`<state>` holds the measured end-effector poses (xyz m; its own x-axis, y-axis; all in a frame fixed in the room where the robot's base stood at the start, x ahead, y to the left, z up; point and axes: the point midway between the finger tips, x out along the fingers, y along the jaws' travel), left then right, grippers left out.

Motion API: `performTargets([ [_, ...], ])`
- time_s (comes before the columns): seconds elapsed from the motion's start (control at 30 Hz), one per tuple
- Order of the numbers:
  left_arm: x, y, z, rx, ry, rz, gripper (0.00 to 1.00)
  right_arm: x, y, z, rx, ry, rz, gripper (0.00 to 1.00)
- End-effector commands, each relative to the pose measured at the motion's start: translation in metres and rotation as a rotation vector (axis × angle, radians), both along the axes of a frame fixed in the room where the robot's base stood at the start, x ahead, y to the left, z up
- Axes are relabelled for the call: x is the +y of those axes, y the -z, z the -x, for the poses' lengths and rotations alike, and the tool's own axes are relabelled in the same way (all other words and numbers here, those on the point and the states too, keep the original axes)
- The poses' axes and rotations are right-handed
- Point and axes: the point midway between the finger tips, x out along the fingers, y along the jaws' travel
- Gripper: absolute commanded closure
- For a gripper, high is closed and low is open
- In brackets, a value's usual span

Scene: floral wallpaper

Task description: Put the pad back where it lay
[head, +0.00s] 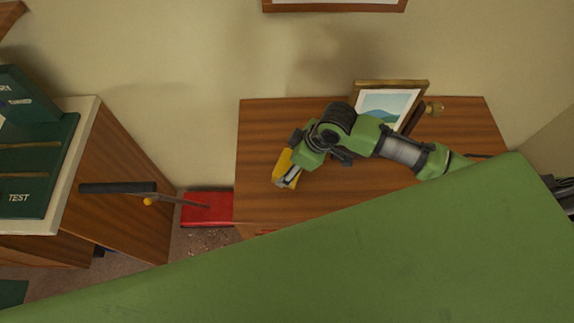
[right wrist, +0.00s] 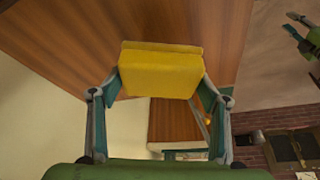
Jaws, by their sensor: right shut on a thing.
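The yellow pad (head: 282,165) is in the grip of my right gripper (head: 289,181), over the left part of the wooden table top (head: 340,203) in the head view. In the right wrist view the pad (right wrist: 160,72) spans the space between the two fingers of the right gripper (right wrist: 160,92), with its broad yellow face showing. I cannot tell whether the pad touches the table.
A framed picture (head: 389,108) stands at the back of the table, close behind my right arm, with a small brass-coloured knob (head: 434,108) beside it. A red box (head: 207,209) lies low, left of the table. Dark green books (head: 28,160) lie on the left cabinet. The table's left front is bare.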

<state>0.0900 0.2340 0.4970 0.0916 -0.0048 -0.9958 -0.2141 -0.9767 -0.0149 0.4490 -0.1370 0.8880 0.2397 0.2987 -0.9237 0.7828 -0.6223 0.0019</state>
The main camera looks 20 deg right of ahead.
Motion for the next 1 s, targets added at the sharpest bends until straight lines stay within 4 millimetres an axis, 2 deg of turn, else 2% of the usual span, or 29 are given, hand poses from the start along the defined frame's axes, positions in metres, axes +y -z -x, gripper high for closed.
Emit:
performTargets([
  [0.23,0.000,-0.003,0.001,0.001,0.000,0.000,0.71,0.004,0.014,-0.011,0.001,0.000,-0.001,0.48],
  [0.33,0.000,-0.013,0.001,0.002,0.000,0.000,0.71,0.004,0.027,-0.010,0.005,0.001,0.002,0.48],
  [0.5,0.000,-0.017,0.001,0.002,0.000,0.000,0.71,0.003,0.043,-0.011,0.001,0.000,0.001,0.48],
  [0.8,0.000,-0.015,0.001,0.002,-0.001,0.000,0.71,0.003,0.046,-0.011,-0.001,-0.001,0.001,0.48],
  [0.83,0.000,-0.015,0.001,0.002,-0.001,0.000,0.71,0.003,0.047,-0.011,0.000,-0.001,0.002,0.28],
  [0.9,0.000,-0.015,0.001,0.002,-0.002,0.000,0.71,0.003,0.046,-0.011,0.000,-0.001,0.002,0.14],
  [1.0,0.001,-0.015,0.001,0.001,-0.002,-0.001,0.71,0.003,0.046,-0.011,0.000,-0.001,0.002,0.14],
])
